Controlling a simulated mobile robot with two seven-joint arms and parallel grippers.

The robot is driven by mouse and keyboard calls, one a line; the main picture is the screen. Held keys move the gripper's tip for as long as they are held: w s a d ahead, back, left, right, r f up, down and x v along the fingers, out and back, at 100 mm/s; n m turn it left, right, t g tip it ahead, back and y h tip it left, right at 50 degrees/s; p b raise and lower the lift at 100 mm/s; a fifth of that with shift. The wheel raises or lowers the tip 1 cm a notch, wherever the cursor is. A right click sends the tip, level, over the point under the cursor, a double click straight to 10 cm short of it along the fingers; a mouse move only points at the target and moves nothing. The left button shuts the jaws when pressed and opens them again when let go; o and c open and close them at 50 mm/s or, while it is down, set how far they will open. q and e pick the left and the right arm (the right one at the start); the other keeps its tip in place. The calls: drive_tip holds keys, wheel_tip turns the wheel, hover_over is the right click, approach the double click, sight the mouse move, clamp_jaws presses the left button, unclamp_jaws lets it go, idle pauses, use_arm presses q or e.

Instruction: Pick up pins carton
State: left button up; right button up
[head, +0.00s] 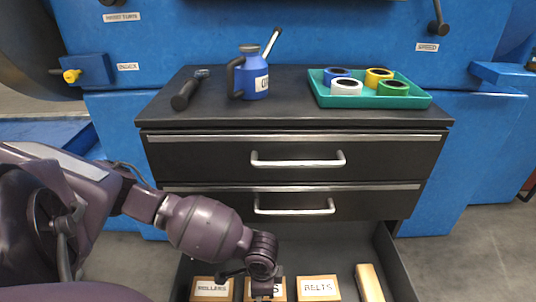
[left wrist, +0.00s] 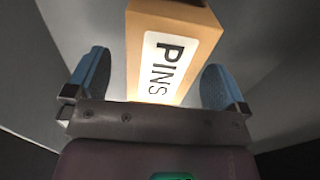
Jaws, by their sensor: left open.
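The pins carton (left wrist: 172,50) is a light brown box with a white label reading PINS, seen in the left wrist view. In the head view it stands in the open bottom drawer, mostly hidden behind my left gripper, with only the end of its label showing. My left gripper (left wrist: 158,88) is open, with one blue finger on each side of the carton and a gap visible on both sides. In the head view my left gripper (head: 264,283) points down into the drawer over the carton. My right gripper is not in view.
The drawer (head: 400,270) also holds a rollers carton (head: 212,290) to the left, a belts carton (head: 318,288) to the right and a wooden block (head: 369,282). Above are two closed drawers with handles. On top stand an oil can (head: 250,75) and a green tray (head: 420,101) of tape rolls.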

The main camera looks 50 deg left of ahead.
use_arm(q)
drive_tip(key=f, duration=0.1)
drive_tip(key=f+b, duration=0.1)
drive_tip(key=f, duration=0.1)
drive_tip(key=f+b, duration=0.1)
drive_tip(key=shift+w+f, duration=0.3)
drive_tip(key=shift+f, duration=0.05)
drive_tip(key=shift+d+r, duration=0.1)
drive_tip(key=shift+c, duration=0.3)
drive_tip(key=c, duration=1)
drive_tip(key=shift+c, duration=0.2)
